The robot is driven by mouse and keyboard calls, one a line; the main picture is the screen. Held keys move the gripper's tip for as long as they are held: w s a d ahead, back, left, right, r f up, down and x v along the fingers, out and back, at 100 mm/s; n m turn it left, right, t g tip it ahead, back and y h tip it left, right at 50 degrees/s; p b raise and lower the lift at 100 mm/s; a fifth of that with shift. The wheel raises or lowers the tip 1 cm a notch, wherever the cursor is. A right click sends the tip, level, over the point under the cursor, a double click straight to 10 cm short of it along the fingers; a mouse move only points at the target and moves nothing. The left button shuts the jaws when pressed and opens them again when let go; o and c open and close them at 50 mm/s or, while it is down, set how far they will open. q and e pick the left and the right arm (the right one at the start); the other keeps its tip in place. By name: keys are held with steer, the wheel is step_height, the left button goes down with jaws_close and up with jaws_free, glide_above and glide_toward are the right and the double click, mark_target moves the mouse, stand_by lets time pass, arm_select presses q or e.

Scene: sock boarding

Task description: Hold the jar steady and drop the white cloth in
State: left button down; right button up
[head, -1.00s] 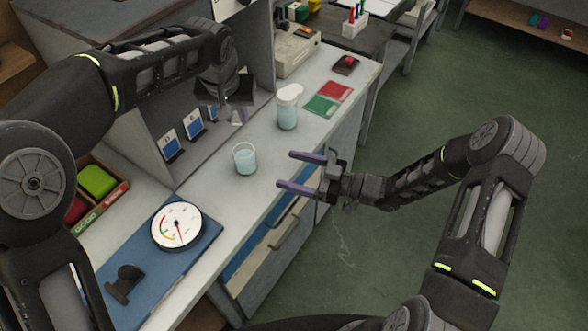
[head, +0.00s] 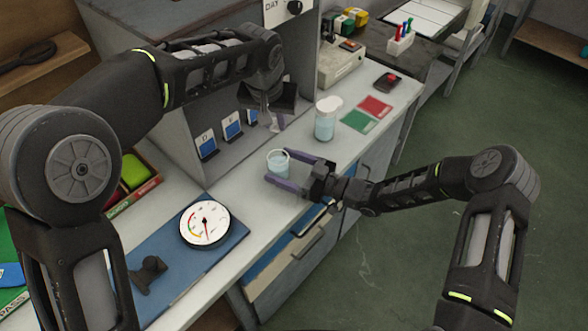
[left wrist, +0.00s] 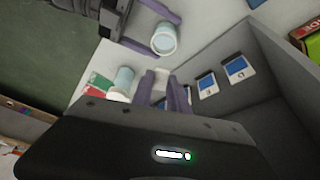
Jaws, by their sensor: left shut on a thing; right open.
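An open clear jar with pale blue contents (head: 279,161) stands upright on the bench; it also shows in the left wrist view (left wrist: 164,40). My right gripper (head: 278,167) is open, with its purple fingers on either side of the jar; I cannot tell whether they touch it. My left gripper (head: 273,121) is above and behind the jar, beside the grey cabinet. It is shut on a small white cloth (left wrist: 160,73), mostly hidden between its fingers in the left wrist view.
A second pale blue jar with a lumpy white top (head: 325,122) stands farther back. Red (head: 375,107) and green (head: 358,122) cards lie beyond it. A dial gauge (head: 204,224) lies on a blue mat (head: 222,249) in front. Blue-and-white cards (head: 232,130) line the cabinet.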

steer(key=c, duration=1.6)
